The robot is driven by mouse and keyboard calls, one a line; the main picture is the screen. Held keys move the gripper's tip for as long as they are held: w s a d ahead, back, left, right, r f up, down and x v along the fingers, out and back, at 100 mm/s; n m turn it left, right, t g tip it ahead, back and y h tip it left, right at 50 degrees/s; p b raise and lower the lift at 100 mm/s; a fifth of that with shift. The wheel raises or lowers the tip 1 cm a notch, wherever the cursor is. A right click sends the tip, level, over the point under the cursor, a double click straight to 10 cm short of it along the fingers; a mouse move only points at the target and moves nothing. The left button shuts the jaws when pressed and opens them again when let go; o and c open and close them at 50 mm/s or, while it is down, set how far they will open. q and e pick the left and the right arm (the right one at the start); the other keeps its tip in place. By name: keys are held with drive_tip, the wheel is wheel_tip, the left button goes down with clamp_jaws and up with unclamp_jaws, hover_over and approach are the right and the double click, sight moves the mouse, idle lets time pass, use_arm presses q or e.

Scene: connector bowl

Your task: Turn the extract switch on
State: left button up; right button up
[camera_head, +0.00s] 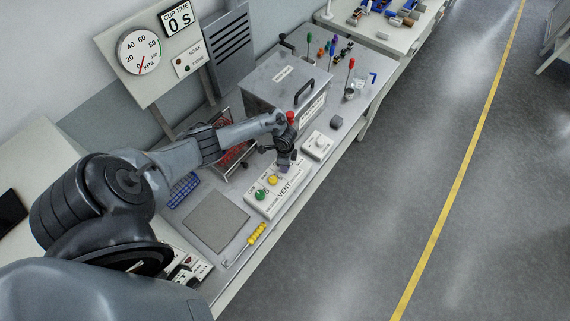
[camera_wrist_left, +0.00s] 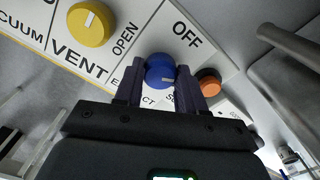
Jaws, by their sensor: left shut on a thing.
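The white control panel (camera_head: 264,207) lies near the front edge of the bench, with green (camera_head: 261,194) and yellow (camera_head: 273,180) knobs. In the left wrist view, the blue knob (camera_wrist_left: 160,70) has a white pointer mark and sits near the word OFF. The lettering below it is partly hidden by my fingers and shows "CT". My left gripper (camera_head: 284,164) is over the panel's far end, its fingers shut on either side of the blue knob. In the head view, my gripper hides that knob. My right gripper is in neither view.
A large grey lidded box (camera_head: 287,80) with a black handle stands behind my gripper. A smaller white box (camera_head: 318,146) is just right of it. An orange knob (camera_wrist_left: 208,82) is close beside my fingers. A grey mat (camera_head: 216,221) and yellow piece (camera_head: 257,233) lie left of the panel.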

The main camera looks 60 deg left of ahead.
use_arm(q)
drive_tip(key=m+b, duration=0.1)
drive_tip(key=m, duration=0.3)
drive_tip(key=shift+m+b, duration=0.35)
drive_tip(key=shift+m, duration=0.55)
drive_tip(key=o, duration=1.1)
drive_tip(key=shift+c, duration=0.2)
drive_tip(key=shift+r, duration=0.15)
drive_tip(key=shift+r, duration=0.3)
wheel_tip(320, 180, up, 10)
drive_tip(key=p, duration=0.1)
